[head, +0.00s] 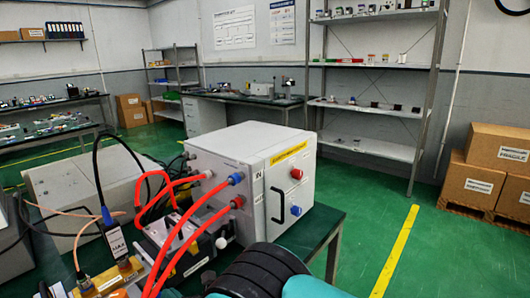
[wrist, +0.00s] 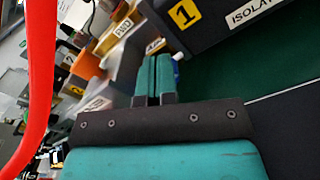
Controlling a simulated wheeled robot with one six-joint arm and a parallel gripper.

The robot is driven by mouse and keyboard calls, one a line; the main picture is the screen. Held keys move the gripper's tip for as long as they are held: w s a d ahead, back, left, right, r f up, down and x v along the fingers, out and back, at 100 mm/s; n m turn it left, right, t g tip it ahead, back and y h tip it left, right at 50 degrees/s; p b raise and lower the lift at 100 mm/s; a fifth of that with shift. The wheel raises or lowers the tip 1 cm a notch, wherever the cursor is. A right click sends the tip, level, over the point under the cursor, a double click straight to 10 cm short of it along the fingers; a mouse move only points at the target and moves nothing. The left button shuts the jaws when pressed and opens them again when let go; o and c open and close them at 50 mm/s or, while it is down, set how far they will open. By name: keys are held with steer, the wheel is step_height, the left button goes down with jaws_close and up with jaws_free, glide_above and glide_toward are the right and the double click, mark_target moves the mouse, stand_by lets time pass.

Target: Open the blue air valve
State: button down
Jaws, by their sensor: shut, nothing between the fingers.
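A white cabinet (head: 225,148) stands on the bench in the head view. Its right-hand face carries a small blue knob (head: 296,210) below a red knob (head: 297,173). A blue hose fitting (head: 236,178) sits on its front edge, above a red one. I cannot tell which blue part is the air valve. My gripper (wrist: 153,78) shows in the wrist view, its teal fingers shut together and empty. A small blue-and-white part (wrist: 176,70) shows just right of the fingers, partly hidden; I cannot tell whether they touch. In the head view my arm hides the fingertips.
Orange hoses (head: 182,245) arch in front of the cabinet; a red one (wrist: 40,70) crosses the wrist view's left side. A dark box labelled ISOLAT (wrist: 220,20) is beyond the fingers. Boxes (head: 485,170) stand at right; green floor (head: 440,250) is clear.

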steer(key=shift+s+a+f+b, duration=0.2)
steer(key=shift+s+f+b, duration=0.35)
steer(key=shift+b, duration=2.15)
steer(key=shift+d+r+b, duration=0.2)
steer(key=shift+d+b, duration=0.35)
steer(key=shift+d, duration=0.1)
steer(key=shift+d+r+b, duration=0.15)
steer(key=shift+d+b, duration=0.35)
steer(key=shift+d, duration=0.1)
steer(key=shift+s+b, duration=0.2)
steer(key=shift+b, duration=0.25)
steer(key=b+v, duration=0.1)
steer(key=b, duration=0.2)
steer(key=shift+s+d, duration=0.15)
steer(key=shift+d, duration=0.1)
steer(key=shift+s+d+r+b, duration=0.2)
steer(key=shift+s+d+b, duration=0.15)
steer(key=shift+b, duration=0.45)
steer(key=shift+r, duration=0.1)
